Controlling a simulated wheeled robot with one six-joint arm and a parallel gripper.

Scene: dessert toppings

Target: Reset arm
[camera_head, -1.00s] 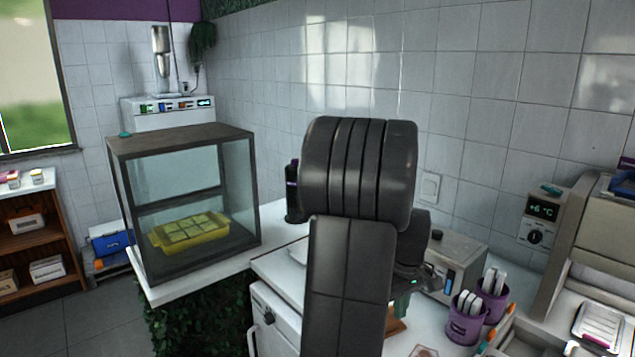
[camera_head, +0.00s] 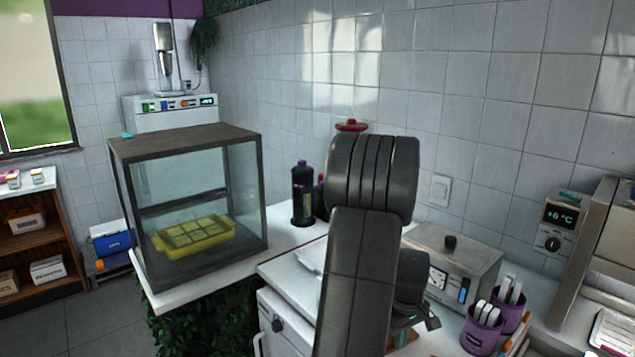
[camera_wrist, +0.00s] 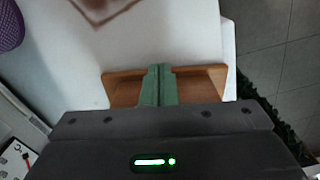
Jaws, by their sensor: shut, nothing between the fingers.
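My gripper (camera_wrist: 158,70) shows in the wrist view with its two green fingers pressed together and nothing between them. It is over a white counter (camera_wrist: 200,40), with a brown wooden board (camera_wrist: 205,82) behind and beneath the fingers. I cannot tell the height between fingers and board. In the head view my dark arm stands upright in the middle and hides part of the counter; the gripper's fingertips are hidden there.
A glass case (camera_head: 195,200) with a yellow tray (camera_head: 193,236) stands left. A steel appliance (camera_head: 450,265) and purple cups (camera_head: 482,330) holding white items are right. A red-topped thing (camera_head: 351,126) shows above my arm.

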